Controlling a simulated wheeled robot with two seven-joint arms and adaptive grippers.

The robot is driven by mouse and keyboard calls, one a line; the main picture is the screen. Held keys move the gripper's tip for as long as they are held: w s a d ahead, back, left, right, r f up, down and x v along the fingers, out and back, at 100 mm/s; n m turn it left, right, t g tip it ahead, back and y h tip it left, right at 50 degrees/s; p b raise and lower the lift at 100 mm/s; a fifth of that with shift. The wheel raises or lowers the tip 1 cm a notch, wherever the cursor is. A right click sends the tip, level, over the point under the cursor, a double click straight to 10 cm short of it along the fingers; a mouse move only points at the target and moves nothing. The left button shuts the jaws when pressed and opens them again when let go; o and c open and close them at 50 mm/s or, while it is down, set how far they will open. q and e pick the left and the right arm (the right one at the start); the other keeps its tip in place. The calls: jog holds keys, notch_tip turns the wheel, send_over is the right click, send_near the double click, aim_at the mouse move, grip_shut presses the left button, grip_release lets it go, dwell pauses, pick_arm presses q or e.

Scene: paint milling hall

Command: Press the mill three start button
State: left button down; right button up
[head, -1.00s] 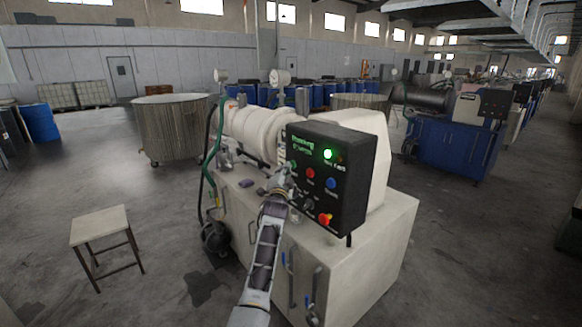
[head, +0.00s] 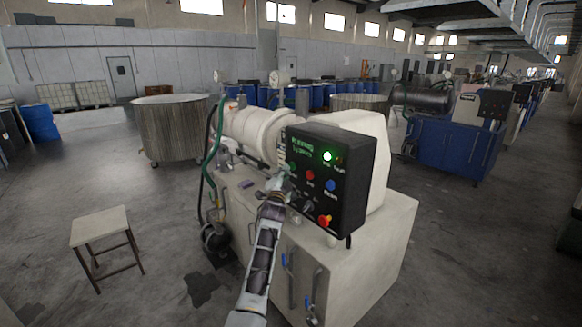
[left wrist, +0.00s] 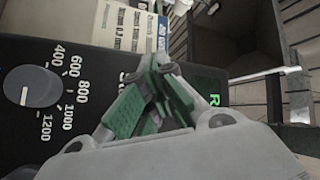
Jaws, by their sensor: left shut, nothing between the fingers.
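The mill's black control panel (head: 345,205) faces me on the near end of a cream machine. It has a lit green lamp (head: 327,156), a red button (head: 310,174), a blue button (head: 331,185), a dark knob (head: 308,206) and a red stop button on yellow (head: 325,221). My left gripper (head: 287,174) is shut and empty at the panel's left side. In the left wrist view its green-padded fingers (left wrist: 158,72) cover part of the panel lettering, beside a grey speed dial (left wrist: 32,87). The start button is hidden or unclear behind the fingers; contact cannot be told.
A cream cabinet (head: 365,268) with pipe handles carries the mill. A stool (head: 98,226) stands at the left and a large round vat (head: 172,130) behind it. A blue machine (head: 445,150) stands at the back right. The floor between is open.

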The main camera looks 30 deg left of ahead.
pick_arm(q)
jog(key=shift+s+a+r, duration=0.1)
jog(key=shift+s, duration=0.2)
jog(key=s+p, duration=0.1)
jog(key=s+a+p, duration=0.1)
jog(key=s, duration=0.1)
jog(key=s+a+p, duration=0.1)
jog(key=shift+s, duration=0.3)
dwell(0.7)
dwell(0.6)
